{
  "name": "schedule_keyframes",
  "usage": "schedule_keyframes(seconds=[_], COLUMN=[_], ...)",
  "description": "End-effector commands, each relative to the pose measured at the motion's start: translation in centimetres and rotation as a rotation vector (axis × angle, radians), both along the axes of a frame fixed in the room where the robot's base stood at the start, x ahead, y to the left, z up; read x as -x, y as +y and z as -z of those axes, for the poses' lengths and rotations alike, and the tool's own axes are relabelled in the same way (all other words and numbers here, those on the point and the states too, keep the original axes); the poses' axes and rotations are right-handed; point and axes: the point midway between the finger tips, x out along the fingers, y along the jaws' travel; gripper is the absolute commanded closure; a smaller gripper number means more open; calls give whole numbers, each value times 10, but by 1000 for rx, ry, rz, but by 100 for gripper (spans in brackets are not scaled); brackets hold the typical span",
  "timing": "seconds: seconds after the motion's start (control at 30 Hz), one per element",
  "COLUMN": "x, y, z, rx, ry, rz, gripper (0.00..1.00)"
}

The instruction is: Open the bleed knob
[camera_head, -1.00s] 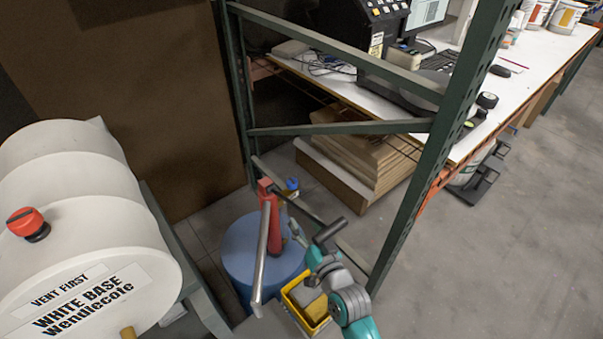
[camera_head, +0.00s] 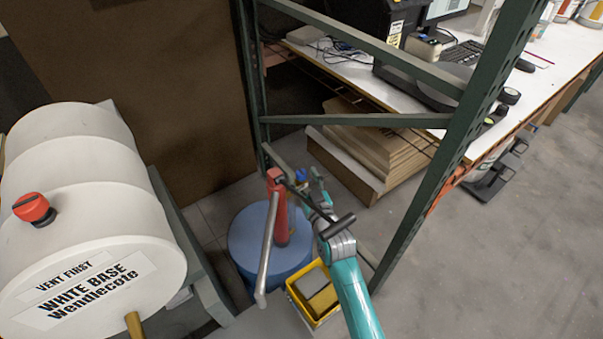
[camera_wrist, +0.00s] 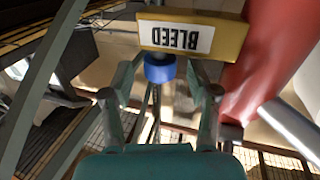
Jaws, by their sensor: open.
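The bleed knob (camera_wrist: 159,68) is a small blue round knob below a brass block (camera_wrist: 228,37) with an upside-down BLEED label (camera_wrist: 176,37) in the wrist view. In the head view the blue knob (camera_head: 300,174) shows small beside the top of a red pump (camera_head: 281,208) on a blue drum (camera_head: 240,240). My gripper (camera_wrist: 161,82) is open, with one finger on each side of the knob in the wrist view. I cannot tell whether either finger touches it. In the head view my gripper (camera_head: 317,184) is close to the knob and partly hard to make out.
A long metal pump handle (camera_head: 267,250) hangs at the pump's front. A green rack post (camera_head: 440,170) stands right of my arm. A white drum (camera_head: 90,215) with a red knob (camera_head: 34,208) lies left. A yellow bin (camera_head: 315,295) sits below my arm.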

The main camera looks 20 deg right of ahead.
Motion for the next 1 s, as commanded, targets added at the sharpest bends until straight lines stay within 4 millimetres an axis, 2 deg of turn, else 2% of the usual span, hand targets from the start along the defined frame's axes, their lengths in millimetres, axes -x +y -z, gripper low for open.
schedule_keyframes(seconds=[0.2, 0.53, 0.77, 1.0], x=[-17, -19, -19, -19], y=[1, 1, 1, 0], z=[0, 0, 0, 0], rx=[0, 0, 0, 0], ry=[0, 0, 0, 2], rz=[0, 0, 0, -5], gripper=[40, 40, 98, 100])
